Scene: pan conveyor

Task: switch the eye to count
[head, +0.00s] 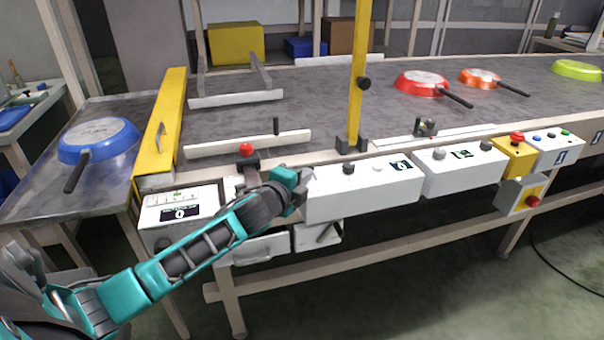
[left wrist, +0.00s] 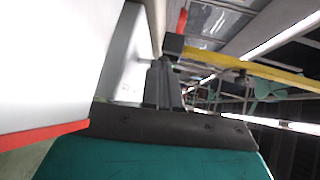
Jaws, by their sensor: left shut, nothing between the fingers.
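My left gripper (head: 298,182) is shut and empty at the left end of a long white control box (head: 362,203) on the conveyor's front edge. In the left wrist view the shut fingers (left wrist: 163,82) point at a pale box face (left wrist: 125,62); I cannot tell whether they touch it. The long box has a dark knob, a pale button and a small dark display on top. A second white box (head: 457,178) with two knobs and a display stands to its right. I cannot tell which of these is the eye's switch; their lettering is too small to read. My right gripper is not in view.
A yellow post (head: 360,60) rises behind the long box. A red-knobbed lever (head: 246,150) stands just behind my left arm. A blue pan (head: 98,136) lies on the left table; red (head: 420,82), orange (head: 478,77) and yellow-green (head: 577,69) pans lie on the conveyor. The front floor is clear.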

